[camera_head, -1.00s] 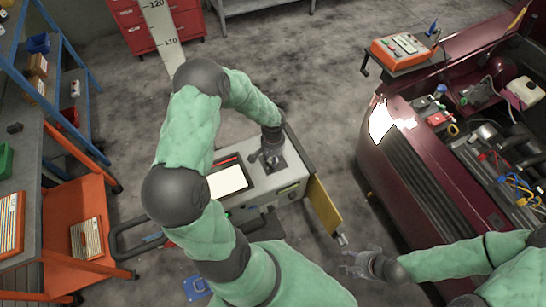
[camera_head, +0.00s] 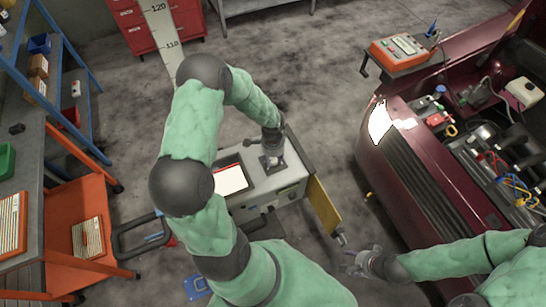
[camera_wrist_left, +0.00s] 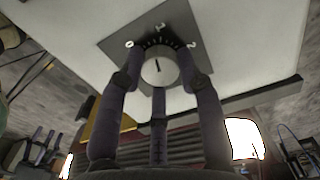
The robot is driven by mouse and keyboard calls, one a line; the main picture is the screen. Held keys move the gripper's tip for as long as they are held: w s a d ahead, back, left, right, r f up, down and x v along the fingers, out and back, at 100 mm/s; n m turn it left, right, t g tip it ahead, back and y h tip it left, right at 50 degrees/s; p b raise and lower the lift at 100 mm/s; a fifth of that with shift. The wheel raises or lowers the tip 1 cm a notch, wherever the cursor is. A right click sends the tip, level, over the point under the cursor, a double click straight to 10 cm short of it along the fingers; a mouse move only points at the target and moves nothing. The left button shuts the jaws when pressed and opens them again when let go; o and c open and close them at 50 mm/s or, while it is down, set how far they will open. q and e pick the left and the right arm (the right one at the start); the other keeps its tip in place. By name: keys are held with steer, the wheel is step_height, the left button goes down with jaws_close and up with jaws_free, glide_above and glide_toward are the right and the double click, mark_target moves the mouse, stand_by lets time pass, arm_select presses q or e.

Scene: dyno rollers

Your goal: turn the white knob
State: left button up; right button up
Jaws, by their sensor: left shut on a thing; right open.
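The white knob (camera_wrist_left: 160,68) sits in the middle of a grey dial plate (camera_wrist_left: 125,50) marked 0, 1 and 2. A dark pointer mark on the knob points roughly toward the 1. My left gripper (camera_wrist_left: 158,85) has its fingers around the knob and is shut on it. In the head view my left gripper (camera_head: 272,157) is over the dial plate on top of the light grey machine (camera_head: 285,185), hiding the knob. My right gripper (camera_head: 362,260) is open and empty, low in the middle right, apart from the machine.
The machine has a lit screen (camera_head: 230,180) left of the dial and a yellow panel (camera_head: 324,206) on its right side. A dark red car (camera_head: 420,170) with its engine bay open stands to the right. An orange cart (camera_head: 85,210) stands left. Grey floor is clear behind the machine.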

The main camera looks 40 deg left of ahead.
mark_target(273, 160)
arm_select(q)
steer(key=shift+m+p, duration=0.3)
steer(key=shift+m, duration=0.9)
steer(key=shift+w, duration=0.1)
steer(key=o, duration=1.2)
steer(key=shift+c, duration=0.2)
step_height(273, 160, up, 12)
